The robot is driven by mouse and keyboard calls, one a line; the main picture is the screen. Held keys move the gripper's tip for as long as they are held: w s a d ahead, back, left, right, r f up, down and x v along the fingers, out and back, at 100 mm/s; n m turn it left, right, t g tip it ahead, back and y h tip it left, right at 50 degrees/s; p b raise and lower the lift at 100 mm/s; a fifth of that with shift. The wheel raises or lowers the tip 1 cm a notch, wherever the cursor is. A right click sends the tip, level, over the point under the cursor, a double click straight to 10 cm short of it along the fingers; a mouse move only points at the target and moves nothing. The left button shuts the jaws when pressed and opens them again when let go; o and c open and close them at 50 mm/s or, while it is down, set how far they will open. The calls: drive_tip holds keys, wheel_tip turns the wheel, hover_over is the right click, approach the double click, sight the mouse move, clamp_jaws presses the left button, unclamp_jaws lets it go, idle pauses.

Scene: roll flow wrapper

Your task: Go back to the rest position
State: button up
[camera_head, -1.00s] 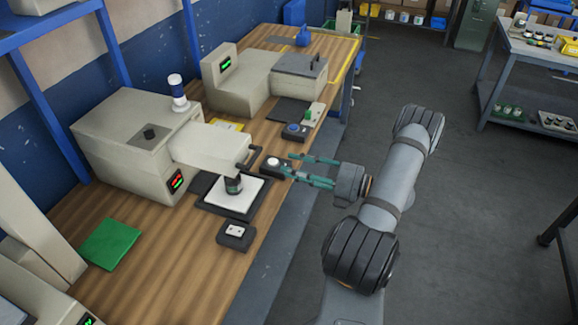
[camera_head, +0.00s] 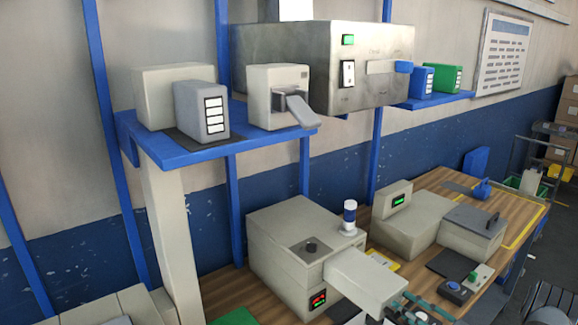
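My gripper (camera_head: 408,306) shows only in part at the bottom edge of the head view, right of centre. Its teal fingers stand apart with nothing visible between them. They are in front of the flow wrapper's projecting arm (camera_head: 366,281), and I cannot tell the exact gap. The rest of the gripper is cut off by the frame.
The beige wrapper machine (camera_head: 283,262) and a second beige machine (camera_head: 410,226) stand on the wooden bench (camera_head: 517,210). A button box (camera_head: 455,291) is near the bench's front edge. A blue shelf (camera_head: 185,150) carries boxes. A steel cabinet (camera_head: 285,55) is on the wall.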

drive_tip(key=shift+w+a, duration=0.15)
drive_tip(key=shift+w, duration=0.15)
drive_tip(key=shift+w+a, duration=0.2)
drive_tip(key=shift+a, duration=0.05)
